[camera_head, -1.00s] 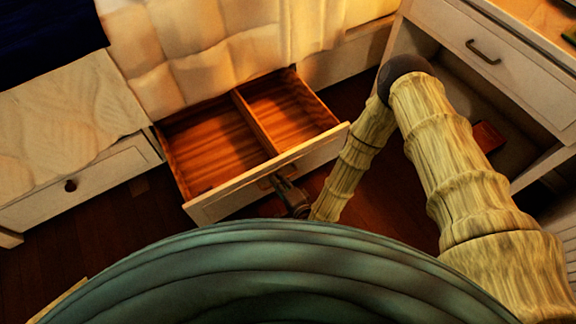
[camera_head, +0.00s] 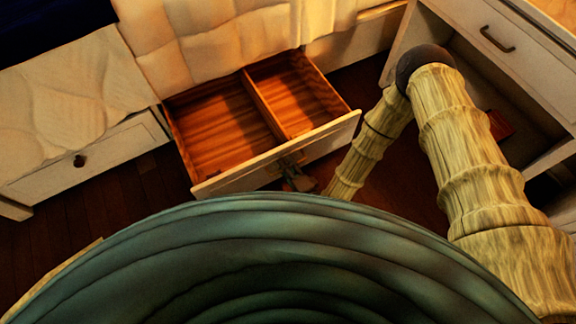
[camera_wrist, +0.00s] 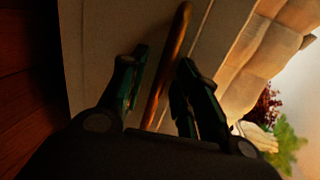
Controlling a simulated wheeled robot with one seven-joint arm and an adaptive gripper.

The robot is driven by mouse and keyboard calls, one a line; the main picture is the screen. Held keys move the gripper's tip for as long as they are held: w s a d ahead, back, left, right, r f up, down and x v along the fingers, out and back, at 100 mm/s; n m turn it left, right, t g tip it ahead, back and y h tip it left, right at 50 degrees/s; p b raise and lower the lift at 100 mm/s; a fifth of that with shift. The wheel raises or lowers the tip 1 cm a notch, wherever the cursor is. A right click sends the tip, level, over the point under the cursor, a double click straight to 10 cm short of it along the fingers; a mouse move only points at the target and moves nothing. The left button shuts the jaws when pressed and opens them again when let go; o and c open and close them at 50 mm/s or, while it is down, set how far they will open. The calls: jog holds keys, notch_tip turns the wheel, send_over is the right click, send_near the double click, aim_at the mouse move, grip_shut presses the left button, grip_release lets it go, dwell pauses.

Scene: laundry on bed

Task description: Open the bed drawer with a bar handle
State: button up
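The bed drawer (camera_head: 325,136) stands pulled well out from under the bed, its two-compartment wooden inside empty. Its pale front panel faces me. In the wrist view the bar handle (camera_wrist: 172,62) is a thin brownish bar on the panel (camera_wrist: 100,50). My gripper (camera_wrist: 165,75) has its two dark fingers apart, with the bar between them and visible gaps on both sides. In the head view my gripper (camera_head: 291,168) is at the middle of the drawer front, small and dark, and its contact with the handle cannot be made out.
A white desk (camera_head: 545,80) with a bar-handled drawer (camera_head: 497,40) stands at the right, close to my arm. Dark wooden floor (camera_head: 120,205) shows at left.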

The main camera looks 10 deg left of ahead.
jog(key=v, duration=1.2)
dwell(0.5)
